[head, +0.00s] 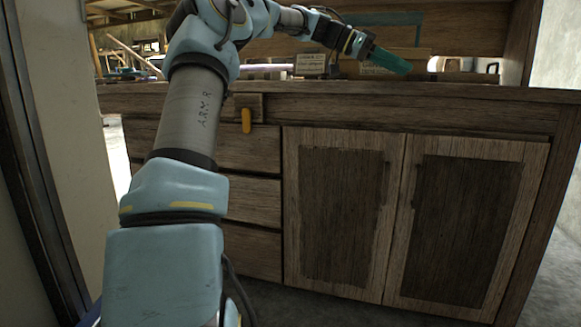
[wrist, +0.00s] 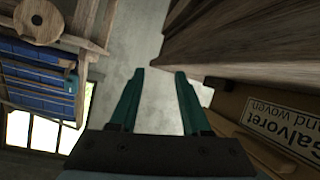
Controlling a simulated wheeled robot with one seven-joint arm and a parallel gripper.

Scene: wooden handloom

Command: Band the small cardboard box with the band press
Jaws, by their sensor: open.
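My gripper (head: 390,60) is above the counter in the head view, its teal fingers pointing right and slightly down. In the wrist view my gripper (wrist: 158,75) is open, with nothing between the fingers. A small box with a pale label (head: 311,64) stands on the counter, left of the gripper. A cardboard box (head: 408,53) shows behind the fingers, partly hidden by them. In the wrist view a brown box with a white "Salvoret" label (wrist: 283,127) lies right of the fingers, apart from them.
The wooden cabinet (head: 345,210) has drawers at left and two closed doors. Small items (head: 452,64) stand at the counter's right end. A wooden frame with blue cloth (wrist: 40,75) is at left in the wrist view. My arm crosses the left of the head view.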

